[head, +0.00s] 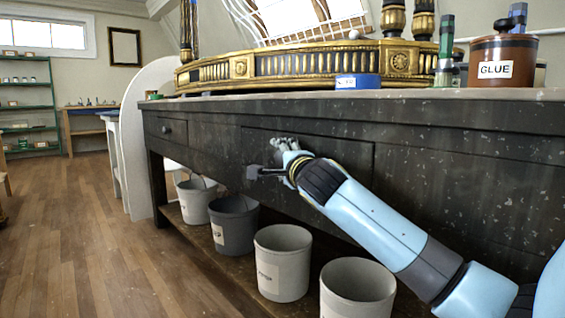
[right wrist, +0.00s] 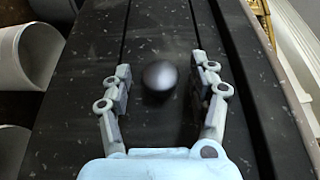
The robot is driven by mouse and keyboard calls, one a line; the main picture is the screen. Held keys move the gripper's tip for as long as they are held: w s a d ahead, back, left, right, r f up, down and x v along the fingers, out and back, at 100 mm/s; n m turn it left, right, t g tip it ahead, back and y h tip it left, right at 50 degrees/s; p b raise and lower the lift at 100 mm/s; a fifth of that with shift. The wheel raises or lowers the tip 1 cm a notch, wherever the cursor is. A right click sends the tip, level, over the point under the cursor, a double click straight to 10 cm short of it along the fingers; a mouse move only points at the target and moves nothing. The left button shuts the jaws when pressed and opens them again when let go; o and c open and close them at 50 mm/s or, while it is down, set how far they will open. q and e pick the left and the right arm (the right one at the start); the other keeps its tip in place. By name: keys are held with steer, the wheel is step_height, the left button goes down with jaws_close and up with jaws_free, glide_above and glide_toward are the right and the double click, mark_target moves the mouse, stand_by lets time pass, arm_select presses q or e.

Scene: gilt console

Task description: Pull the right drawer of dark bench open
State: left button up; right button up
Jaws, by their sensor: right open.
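The dark bench (head: 450,165) runs across the head view. Its right drawer (head: 345,155) has its front flush with the bench face, so it looks closed. My right gripper (head: 271,158) is in front of this drawer, its fingers open. In the right wrist view, a dark round knob (right wrist: 160,76) stands between the two open fingers of the gripper (right wrist: 163,80), with a gap on each side. The arm and gripper hide the knob in the head view. The left drawer (head: 180,132) with its own knob also looks closed. My left gripper is not in view.
Several grey buckets, such as this one (head: 283,265), stand on the low shelf under the drawers. The wooden floor (head: 90,220) at left is clear.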

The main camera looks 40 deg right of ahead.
jaws_close()
stand_by(0.3)
steer(key=shift+a, duration=0.1)
